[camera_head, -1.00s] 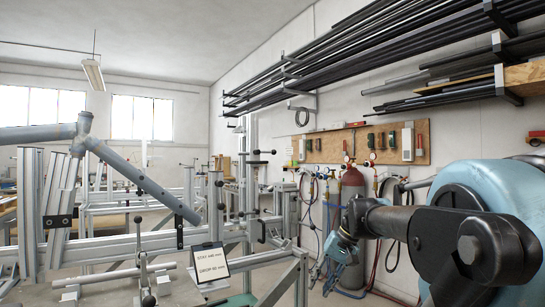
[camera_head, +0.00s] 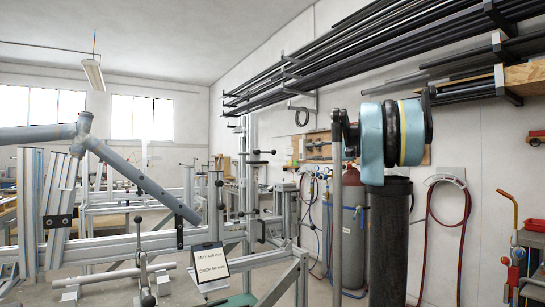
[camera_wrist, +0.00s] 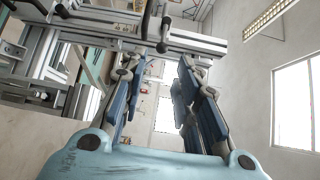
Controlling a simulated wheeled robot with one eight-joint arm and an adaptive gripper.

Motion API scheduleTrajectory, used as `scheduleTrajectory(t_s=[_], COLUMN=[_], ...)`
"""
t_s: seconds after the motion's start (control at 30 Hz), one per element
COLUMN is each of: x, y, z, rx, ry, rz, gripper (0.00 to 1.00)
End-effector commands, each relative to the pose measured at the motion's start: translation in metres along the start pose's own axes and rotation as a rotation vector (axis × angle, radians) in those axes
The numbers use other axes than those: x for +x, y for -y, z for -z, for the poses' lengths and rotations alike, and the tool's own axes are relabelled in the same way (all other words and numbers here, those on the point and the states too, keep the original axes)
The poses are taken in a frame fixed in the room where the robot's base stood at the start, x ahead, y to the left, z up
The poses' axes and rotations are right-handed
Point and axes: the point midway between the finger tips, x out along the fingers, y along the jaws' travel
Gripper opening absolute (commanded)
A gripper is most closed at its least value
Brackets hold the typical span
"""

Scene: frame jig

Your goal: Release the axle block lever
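The metal frame jig (camera_head: 120,243) fills the left of the head view, with a grey frame tube clamped across it. Several levers with black ball knobs stand on it, one upright near the front (camera_head: 138,250) and others on the right post (camera_head: 258,210). I cannot tell for certain which is the axle block lever. In the wrist view my gripper (camera_wrist: 167,62) is open, its blue fingers apart with nothing between them. A dark lever handle (camera_wrist: 148,18) and a jig beam (camera_wrist: 150,35) lie beyond the fingertips. My gripper is not clearly visible in the head view.
Gas cylinders (camera_head: 354,220) and hoses stand along the right wall, partly behind my arm. A tube rack (camera_head: 380,50) runs high on that wall. A red hose (camera_head: 430,220) hangs at right.

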Motion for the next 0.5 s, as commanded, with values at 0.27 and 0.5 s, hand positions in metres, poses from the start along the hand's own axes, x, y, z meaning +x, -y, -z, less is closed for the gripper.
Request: scheduleTrajectory(t_s=[0.27,0.5], x=[0.019,0.058], y=[0.005,0.005], z=[0.003,0.002], rx=[-0.001,-0.001], ry=[0.004,0.004], rz=[0.014,0.013], gripper=[0.29,0.29])
